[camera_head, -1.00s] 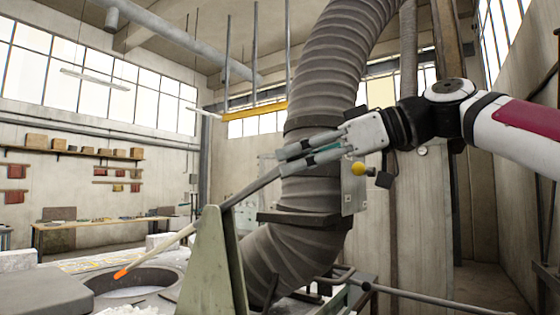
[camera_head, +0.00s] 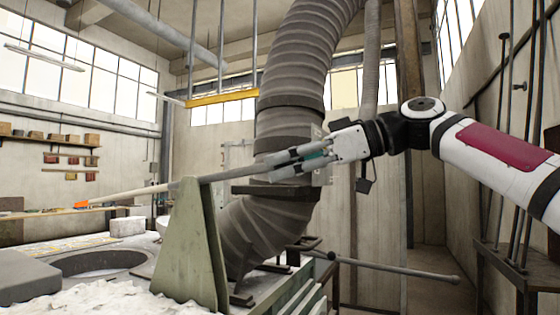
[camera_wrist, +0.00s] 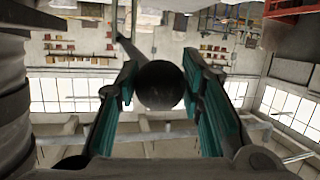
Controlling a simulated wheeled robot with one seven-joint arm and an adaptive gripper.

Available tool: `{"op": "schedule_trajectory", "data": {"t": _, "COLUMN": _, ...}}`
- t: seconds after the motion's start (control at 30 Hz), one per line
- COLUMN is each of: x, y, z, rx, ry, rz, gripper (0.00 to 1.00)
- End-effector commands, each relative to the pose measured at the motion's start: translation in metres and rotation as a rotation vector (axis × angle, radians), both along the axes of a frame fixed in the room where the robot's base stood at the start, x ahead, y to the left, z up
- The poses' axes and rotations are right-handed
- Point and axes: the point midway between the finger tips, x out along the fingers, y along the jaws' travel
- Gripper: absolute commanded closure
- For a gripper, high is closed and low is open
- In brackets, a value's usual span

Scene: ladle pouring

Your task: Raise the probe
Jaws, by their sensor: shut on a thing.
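The probe (camera_head: 140,191) is a long rod with a pale far section and an orange tip. It rests across the top of a green upright support (camera_head: 201,245) and lies nearly level, its tip slightly lower and well above the round furnace opening (camera_head: 100,263). My gripper (camera_head: 275,162) is shut on the probe's dark near end, to the right of the support. In the wrist view the probe's round end (camera_wrist: 160,85) sits between the teal finger pads, with the rod running away behind it.
A large ribbed duct (camera_head: 293,90) stands just behind my gripper. White rough material (camera_head: 110,300) lies in front of the opening, and a grey slab (camera_head: 25,275) is at the left. A horizontal bar (camera_head: 390,267) extends to the right below my arm.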

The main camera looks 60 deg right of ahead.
Motion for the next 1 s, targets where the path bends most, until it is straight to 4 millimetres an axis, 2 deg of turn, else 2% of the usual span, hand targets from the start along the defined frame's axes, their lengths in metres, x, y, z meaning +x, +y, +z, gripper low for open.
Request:
{"op": "schedule_trajectory", "data": {"t": 0.03, "x": 0.000, "y": 0.000, "z": -0.006, "rx": 0.002, "ry": 0.014, "rz": 0.005, "gripper": 1.00}}
{"op": "schedule_trajectory", "data": {"t": 0.2, "x": 0.000, "y": 0.000, "z": -0.007, "rx": 0.002, "ry": 0.016, "rz": 0.004, "gripper": 1.00}}
{"op": "schedule_trajectory", "data": {"t": 0.23, "x": 0.000, "y": 0.000, "z": -0.007, "rx": 0.002, "ry": 0.017, "rz": 0.004, "gripper": 0.61}}
{"op": "schedule_trajectory", "data": {"t": 0.3, "x": 0.000, "y": 0.000, "z": -0.007, "rx": 0.002, "ry": 0.017, "rz": 0.004, "gripper": 0.45}}
{"op": "schedule_trajectory", "data": {"t": 0.6, "x": 0.000, "y": 0.000, "z": -0.004, "rx": 0.001, "ry": 0.010, "rz": 0.003, "gripper": 0.45}}
{"op": "schedule_trajectory", "data": {"t": 0.73, "x": -0.007, "y": -0.001, "z": -0.001, "rx": 0.001, "ry": 0.007, "rz": 0.001, "gripper": 0.45}}
{"op": "schedule_trajectory", "data": {"t": 0.87, "x": -0.024, "y": -0.006, "z": 0.005, "rx": 0.000, "ry": 0.005, "rz": -0.001, "gripper": 0.45}}
{"op": "schedule_trajectory", "data": {"t": 1.0, "x": -0.052, "y": -0.012, "z": 0.013, "rx": 0.001, "ry": 0.005, "rz": 0.000, "gripper": 0.45}}
